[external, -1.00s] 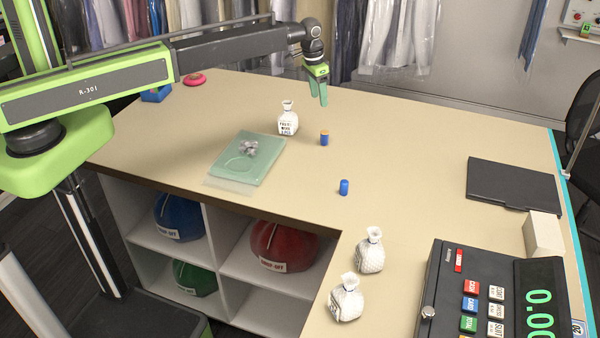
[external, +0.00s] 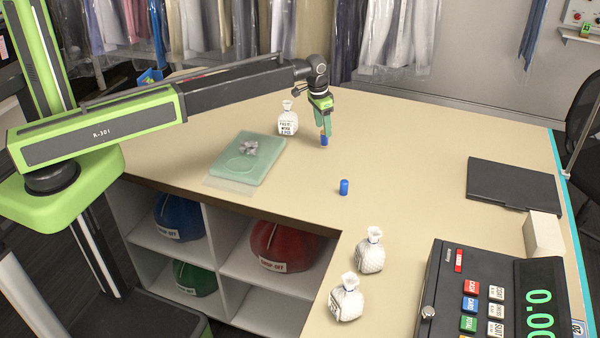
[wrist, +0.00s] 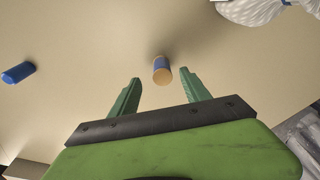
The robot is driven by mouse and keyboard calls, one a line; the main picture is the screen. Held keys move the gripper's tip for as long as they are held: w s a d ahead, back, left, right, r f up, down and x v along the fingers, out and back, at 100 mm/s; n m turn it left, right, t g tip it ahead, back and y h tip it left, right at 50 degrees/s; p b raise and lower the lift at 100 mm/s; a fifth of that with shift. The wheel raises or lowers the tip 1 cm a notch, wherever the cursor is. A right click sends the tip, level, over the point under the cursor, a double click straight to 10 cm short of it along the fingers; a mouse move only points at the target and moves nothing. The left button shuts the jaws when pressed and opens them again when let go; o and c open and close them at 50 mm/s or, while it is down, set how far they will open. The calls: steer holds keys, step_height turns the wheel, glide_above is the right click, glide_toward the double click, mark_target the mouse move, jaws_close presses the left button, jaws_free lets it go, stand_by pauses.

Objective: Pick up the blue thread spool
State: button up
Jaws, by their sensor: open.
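The blue thread spool (external: 324,142) stands upright on the beige counter, partly hidden behind my fingers in the external view. In the wrist view the spool (wrist: 161,64) shows a tan end and a blue side. My gripper (external: 324,131) points down just over the spool, its green fingers open and empty. In the wrist view the spool lies just beyond the fingertips, in line with the gap between them. I cannot tell whether the fingers reach down beside it.
A white lettered bag (external: 288,119) is close left of my gripper. A green folded item (external: 262,170) lies further left. Two white bags (external: 369,252) and a cash register (external: 470,300) stand at the front.

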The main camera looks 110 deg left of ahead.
mark_target(324, 138)
steer(key=f+b, duration=0.2)
steer(key=a+f+b, duration=0.1)
steer(key=f+b, duration=0.2)
steer(key=shift+w+f, duration=0.1)
steer(key=shift+w, duration=0.1)
steer(key=shift+r, duration=0.2)
jaws_close()
